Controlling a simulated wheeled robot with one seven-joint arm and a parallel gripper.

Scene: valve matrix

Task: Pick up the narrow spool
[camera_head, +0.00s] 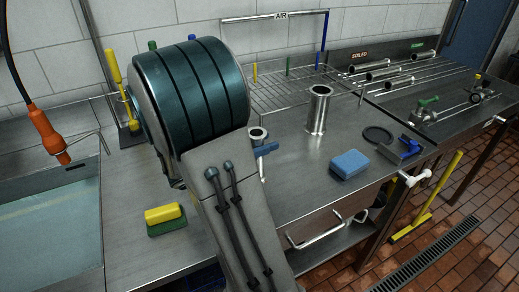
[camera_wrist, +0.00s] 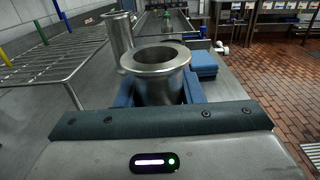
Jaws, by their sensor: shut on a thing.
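A flanged steel spool (camera_wrist: 158,62) stands upright between the blue fingers of my gripper (camera_wrist: 160,92) in the wrist view. The fingers are shut on its sides below the top flange. In the head view the top of this spool (camera_head: 258,134) shows just right of my arm, with a blue finger (camera_head: 266,150) against it. Its lower part is hidden, so I cannot tell whether it touches the table. A second, taller-looking steel spool (camera_head: 318,110) stands upright on the steel table to its right; it also shows behind in the wrist view (camera_wrist: 117,36).
A blue sponge (camera_head: 350,164), a dark ring (camera_head: 378,135) and a blue-handled part (camera_head: 408,147) lie to the right. A wire rack (camera_head: 285,92) is behind. A yellow-green sponge (camera_head: 164,218) and a sink (camera_head: 50,225) are at left. Bare table lies in front of the second spool.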

